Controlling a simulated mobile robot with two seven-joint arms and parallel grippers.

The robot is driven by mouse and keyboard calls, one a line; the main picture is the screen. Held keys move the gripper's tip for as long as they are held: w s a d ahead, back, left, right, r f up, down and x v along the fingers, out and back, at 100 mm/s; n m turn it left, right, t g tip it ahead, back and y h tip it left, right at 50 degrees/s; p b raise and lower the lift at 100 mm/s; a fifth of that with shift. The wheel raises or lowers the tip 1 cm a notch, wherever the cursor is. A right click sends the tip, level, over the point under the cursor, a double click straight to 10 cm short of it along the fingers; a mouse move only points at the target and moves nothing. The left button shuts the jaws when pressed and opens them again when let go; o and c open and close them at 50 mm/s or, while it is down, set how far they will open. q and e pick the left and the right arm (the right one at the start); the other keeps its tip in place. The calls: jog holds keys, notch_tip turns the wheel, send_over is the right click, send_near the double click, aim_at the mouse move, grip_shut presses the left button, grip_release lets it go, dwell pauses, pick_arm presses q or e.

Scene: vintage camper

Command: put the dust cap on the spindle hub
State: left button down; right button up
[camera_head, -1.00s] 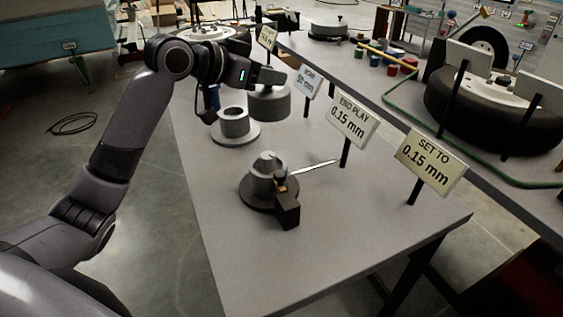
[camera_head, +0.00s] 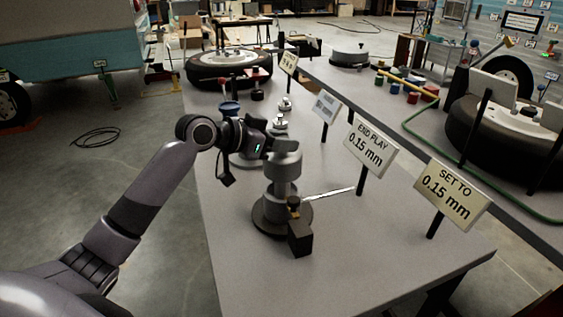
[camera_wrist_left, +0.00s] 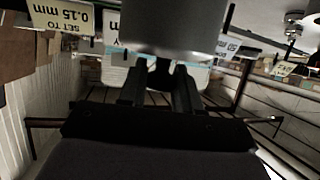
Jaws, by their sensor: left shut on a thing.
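The dust cap (camera_head: 283,167) is a grey metal cup, held upright by my left gripper (camera_head: 284,147), which is shut on it. In the left wrist view the cap (camera_wrist_left: 125,25) fills the top middle, against the fingertips (camera_wrist_left: 160,72). In the head view the cap is in line with the spindle hub (camera_head: 283,190), directly above its stem. I cannot tell whether the cap touches the hub or hovers over it. The cap hides the hub's top. The hub stands on a dark round base (camera_head: 268,222). My right gripper is not in view.
A black block (camera_head: 300,239) stands at the base's front, and a thin silver rod (camera_head: 328,193) reaches right. Signs on posts, including the "END PLAY" sign (camera_head: 369,149) and the "SET TO" sign (camera_head: 451,192), line the bench's right side. The front bench top is clear.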

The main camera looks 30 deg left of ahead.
aim_at(282, 161)
pick_arm(q)
jog(key=shift+f, duration=2.6)
jog(key=shift+f, duration=0.2)
jog(key=c, duration=0.8)
grip_release()
